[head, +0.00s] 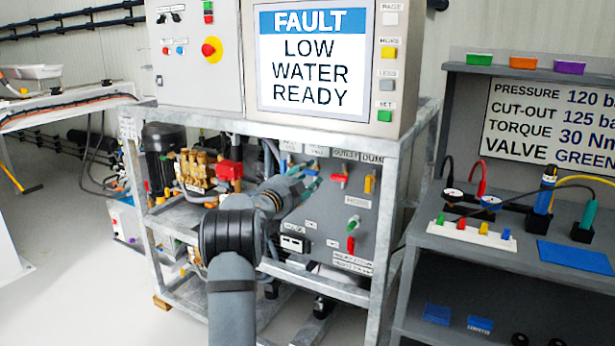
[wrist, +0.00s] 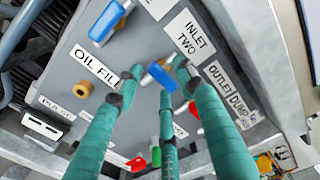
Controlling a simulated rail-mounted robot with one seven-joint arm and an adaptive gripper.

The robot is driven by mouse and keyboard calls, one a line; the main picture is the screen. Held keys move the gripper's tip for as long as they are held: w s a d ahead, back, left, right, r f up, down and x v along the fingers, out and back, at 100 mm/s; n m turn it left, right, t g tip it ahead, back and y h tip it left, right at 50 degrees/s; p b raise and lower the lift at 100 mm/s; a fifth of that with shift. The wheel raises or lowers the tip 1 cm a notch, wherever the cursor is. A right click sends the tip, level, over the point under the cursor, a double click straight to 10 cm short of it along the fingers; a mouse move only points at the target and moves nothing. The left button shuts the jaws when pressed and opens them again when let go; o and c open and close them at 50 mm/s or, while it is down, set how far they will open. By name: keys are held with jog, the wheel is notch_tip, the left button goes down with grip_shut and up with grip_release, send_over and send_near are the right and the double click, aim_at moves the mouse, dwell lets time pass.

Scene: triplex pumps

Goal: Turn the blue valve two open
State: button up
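In the wrist view, a blue valve handle (wrist: 161,76) with a brass-coloured stem sits below the INLET TWO label (wrist: 190,36) on the grey panel, lying slanted in the picture. My gripper (wrist: 160,86) has teal fingers spread apart around this handle. One fingertip is left of it with a gap, and the others are close at its lower and right side; I cannot tell if they touch. A second blue handle (wrist: 107,22) is at the upper left, above the OIL FILL label. In the head view my gripper (head: 303,180) is at the panel, and the arm hides much of the inlet area.
Red outlet (head: 340,175) and yellow dump (head: 370,184) handles are to the right on the panel. Green (head: 353,224) and red (head: 351,243) handles are lower. Metal frame posts (head: 387,215) flank the panel. The screen (head: 312,60) reads FAULT LOW WATER READY.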

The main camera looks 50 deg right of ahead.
jog(key=shift+c, duration=1)
jog(key=c, duration=0.7)
grip_shut()
jog(key=shift+n, duration=0.4)
jog(key=n+p, duration=0.1)
jog(key=n, duration=0.7)
jog(key=shift+s+r+p, duration=0.15)
jog(key=shift+s+p, duration=0.05)
jog(key=shift+p, duration=0.2)
jog(key=n+p, duration=0.2)
jog(key=n, duration=0.2)
jog(key=shift+r+n, duration=0.1)
jog(key=shift+n, duration=0.2)
jog(key=shift+s+n+p, duration=0.1)
jog(key=shift+n+p, duration=0.85)
jog(key=shift+n, duration=1.35)
